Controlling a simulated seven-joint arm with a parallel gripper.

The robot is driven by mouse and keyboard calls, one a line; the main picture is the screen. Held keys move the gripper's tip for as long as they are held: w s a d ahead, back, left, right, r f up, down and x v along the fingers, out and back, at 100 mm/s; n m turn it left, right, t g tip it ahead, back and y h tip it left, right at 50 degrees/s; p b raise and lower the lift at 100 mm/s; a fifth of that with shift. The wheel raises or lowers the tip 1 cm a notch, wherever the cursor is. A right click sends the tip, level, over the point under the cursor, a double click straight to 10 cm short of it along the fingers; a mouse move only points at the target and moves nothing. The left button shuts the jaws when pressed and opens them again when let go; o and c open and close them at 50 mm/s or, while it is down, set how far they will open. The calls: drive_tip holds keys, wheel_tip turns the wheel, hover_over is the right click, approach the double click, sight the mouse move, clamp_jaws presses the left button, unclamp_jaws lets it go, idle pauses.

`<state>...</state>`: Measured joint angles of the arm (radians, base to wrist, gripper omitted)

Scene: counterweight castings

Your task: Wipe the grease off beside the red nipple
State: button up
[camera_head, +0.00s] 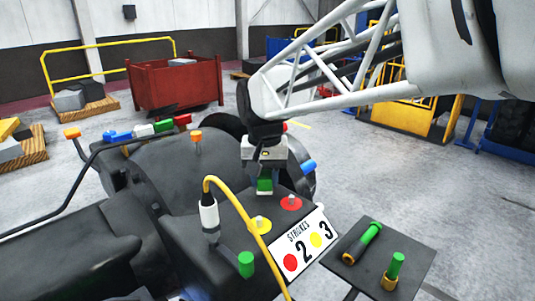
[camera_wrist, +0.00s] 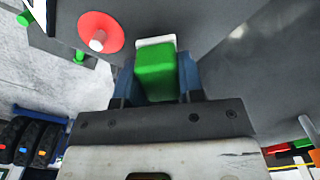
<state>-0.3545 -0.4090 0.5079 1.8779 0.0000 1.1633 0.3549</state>
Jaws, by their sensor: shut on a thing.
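My gripper (camera_head: 264,168) is shut on a green block with a white pad at its end, seen in the wrist view (camera_wrist: 156,75). The block (camera_head: 264,186) is upright and low over the dark machine top (camera_head: 220,245), left of and behind the red nipple (camera_head: 291,203) in the head view. I cannot tell whether the pad touches the surface. In the wrist view, the red disc (camera_wrist: 82,30) with its pale nipple lies left of the block, apart from it. No grease shows clearly; the block may hide it.
A yellow nipple (camera_head: 259,222) stands near the front. A yellow hose (camera_head: 243,215) arches from a white-and-grey fitting (camera_head: 209,214) across the top. A dark stand (camera_head: 350,277) bears green-ended tools (camera_head: 363,243).

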drive_tip(key=shift+r, duration=2.95)
